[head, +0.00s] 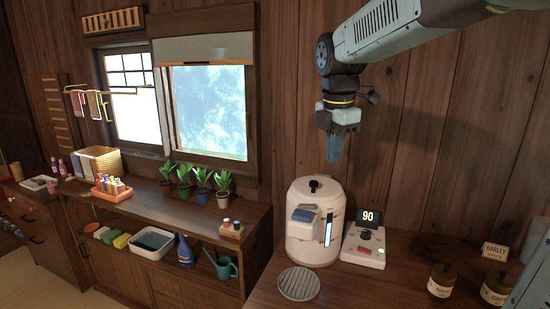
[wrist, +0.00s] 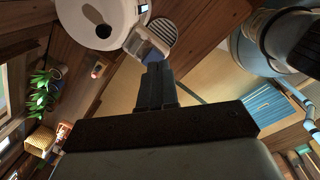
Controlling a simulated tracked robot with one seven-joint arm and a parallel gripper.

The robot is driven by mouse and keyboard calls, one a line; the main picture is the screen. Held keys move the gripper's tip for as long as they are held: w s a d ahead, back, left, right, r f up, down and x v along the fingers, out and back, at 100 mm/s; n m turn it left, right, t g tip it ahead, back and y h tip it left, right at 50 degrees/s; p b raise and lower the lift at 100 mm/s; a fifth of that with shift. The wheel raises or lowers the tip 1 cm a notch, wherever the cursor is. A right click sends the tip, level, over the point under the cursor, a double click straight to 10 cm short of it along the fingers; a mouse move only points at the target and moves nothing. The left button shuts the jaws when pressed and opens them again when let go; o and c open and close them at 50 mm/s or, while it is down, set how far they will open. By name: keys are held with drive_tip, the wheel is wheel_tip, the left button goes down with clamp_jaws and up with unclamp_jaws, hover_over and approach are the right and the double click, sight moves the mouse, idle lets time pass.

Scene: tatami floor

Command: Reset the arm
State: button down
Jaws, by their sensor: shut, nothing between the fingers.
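My arm reaches in from the upper right in the head view and bends downward. My gripper (head: 334,148) hangs above the counter, pointing down, with its fingers closed together and nothing between them. It is over the white round dispenser (head: 312,238) and apart from it. In the wrist view my gripper (wrist: 155,70) shows its shut dark fingers at the centre, and the white dispenser (wrist: 95,22) shows at the top left.
A device reading 90 (head: 366,240) stands right of the dispenser, and a round grate (head: 299,284) lies in front. Jars (head: 442,282) and a BARLEY sign (head: 494,252) are at the right. Potted plants (head: 201,184) line the shelf under the window. Air around my gripper is free.

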drive_tip(key=s+d+f+m+t, duration=0.25)
drive_tip(key=s+d+m, duration=0.25)
drive_tip(key=s+m, duration=0.55)
drive_tip(key=s+d+f+m+t, duration=0.3)
drive_tip(key=s+m, duration=0.4)
drive_tip(key=m, duration=0.6)
drive_tip(key=w+a+r+n+g+y, duration=0.1)
drive_tip(key=w+r+n+g, duration=0.15)
drive_tip(key=w, duration=0.25)
drive_tip(key=w+a+r+n+g+y, duration=0.1)
drive_tip(key=w+a+r+n, duration=0.1)
drive_tip(key=w+n, duration=0.25)
drive_tip(key=n+g, duration=0.3)
drive_tip(key=n, duration=0.4)
hover_over(310, 205)
drive_tip(key=shift+y, duration=0.3)
drive_tip(key=f, duration=1.1)
drive_tip(key=shift+d+f, duration=0.25)
drive_tip(key=shift+f, duration=0.1)
drive_tip(key=shift+s+d+f, duration=0.1)
drive_tip(key=shift+d+f, duration=0.05)
drive_tip(key=shift+f, duration=0.6)
